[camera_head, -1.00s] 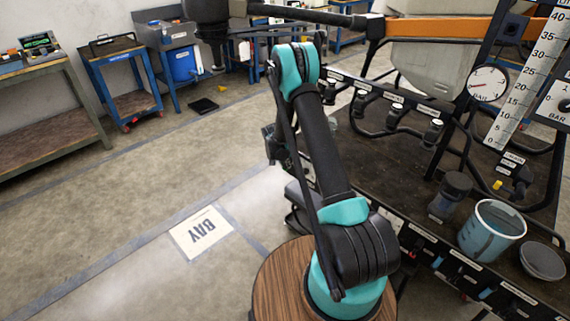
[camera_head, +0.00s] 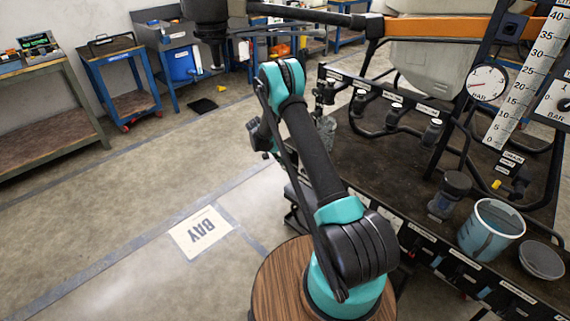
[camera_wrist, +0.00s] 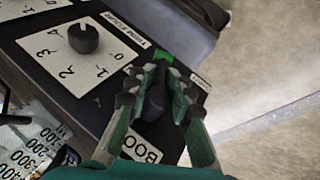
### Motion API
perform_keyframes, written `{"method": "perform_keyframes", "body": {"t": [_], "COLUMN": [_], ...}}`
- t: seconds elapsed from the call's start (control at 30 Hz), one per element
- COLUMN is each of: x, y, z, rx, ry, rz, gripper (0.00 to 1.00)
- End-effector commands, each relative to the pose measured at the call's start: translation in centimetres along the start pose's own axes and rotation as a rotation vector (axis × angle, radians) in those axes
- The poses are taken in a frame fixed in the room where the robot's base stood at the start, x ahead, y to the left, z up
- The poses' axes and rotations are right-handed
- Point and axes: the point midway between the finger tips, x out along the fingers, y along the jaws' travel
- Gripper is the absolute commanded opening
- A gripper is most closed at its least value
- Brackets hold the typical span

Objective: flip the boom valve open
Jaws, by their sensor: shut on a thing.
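In the wrist view my gripper (camera_wrist: 157,84) has its teal and grey fingers closed on either side of a black lever (camera_wrist: 155,99) on a dark panel. A white label starting "BOO" (camera_wrist: 140,146) lies beside the lever, partly covered by a finger, so I take the lever as the boom valve. A green patch (camera_wrist: 155,61) shows on the panel just past the fingertips. The lever's base and pivot are hidden between the fingers. In the head view the gripper and lever are hidden behind my arm.
A black knob (camera_wrist: 84,38) on a white dial plate marked 0 to 4 sits close to my gripper's left. The head view shows a pressure gauge (camera_head: 487,83), a blue jug (camera_head: 490,230) and a dark bench top (camera_head: 350,165) at right. Open floor lies left.

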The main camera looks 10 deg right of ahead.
Motion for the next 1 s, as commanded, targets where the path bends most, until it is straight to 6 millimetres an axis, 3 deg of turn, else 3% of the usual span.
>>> {"method": "perform_keyframes", "body": {"t": [0.43,1.0], "x": [-0.12,-0.16], "y": [0.32,0.46], "z": [0.05,0.01], "rx": [-0.101,-0.121], "ry": [-0.051,-0.06], "rz": [0.239,0.288], "gripper": [0.0,0.0]}}
